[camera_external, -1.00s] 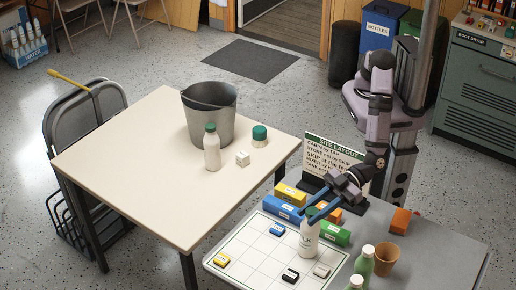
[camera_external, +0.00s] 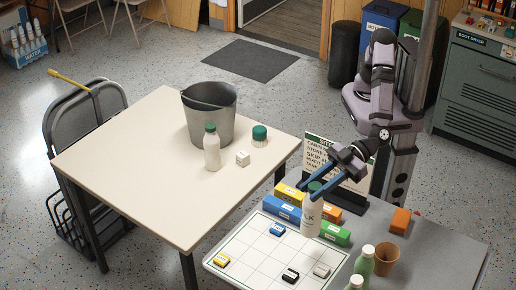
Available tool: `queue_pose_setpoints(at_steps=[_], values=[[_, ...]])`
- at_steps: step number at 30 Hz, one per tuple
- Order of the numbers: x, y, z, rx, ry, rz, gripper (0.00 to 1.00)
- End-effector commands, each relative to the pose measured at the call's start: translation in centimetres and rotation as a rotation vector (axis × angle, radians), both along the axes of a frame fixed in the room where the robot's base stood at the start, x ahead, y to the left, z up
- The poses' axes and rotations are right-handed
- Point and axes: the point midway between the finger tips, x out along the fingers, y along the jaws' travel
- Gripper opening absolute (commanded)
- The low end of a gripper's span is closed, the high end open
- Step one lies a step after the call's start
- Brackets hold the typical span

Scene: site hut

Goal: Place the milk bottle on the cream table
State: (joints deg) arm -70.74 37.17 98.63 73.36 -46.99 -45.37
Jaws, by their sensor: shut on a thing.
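The milk bottle (camera_external: 311,220) is white with a green cap, and part of the lettering "LK" shows on its side. My gripper (camera_external: 314,189) is shut on it near the cap, its blue fingers hiding part of the top. The bottle is upright and appears raised above the white grid board on the grey table. The cream table (camera_external: 120,165) stands to the left, apart from the bottle.
Coloured boxes, green bottles (camera_external: 363,262) and a brown cup (camera_external: 386,259) surround the grid board (camera_external: 249,253).

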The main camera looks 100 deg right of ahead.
Motion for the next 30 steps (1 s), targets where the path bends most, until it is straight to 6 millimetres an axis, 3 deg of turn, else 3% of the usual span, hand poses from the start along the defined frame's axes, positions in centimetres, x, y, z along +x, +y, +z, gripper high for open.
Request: queue_pose_setpoints(at_steps=[8, 14, 24, 30], values=[[1.8, -1.3, -0.1, 0.003, -0.002, -0.036, 0.0], [5.2, -4.1, -0.5, 0.002, -0.002, -0.107, 0.0], [13.3, -12.6, -1.1, 0.004, -0.003, -0.295, 0.0], [17.0, -17.4, -1.0, 0.004, -0.003, -0.393, 0.0]])
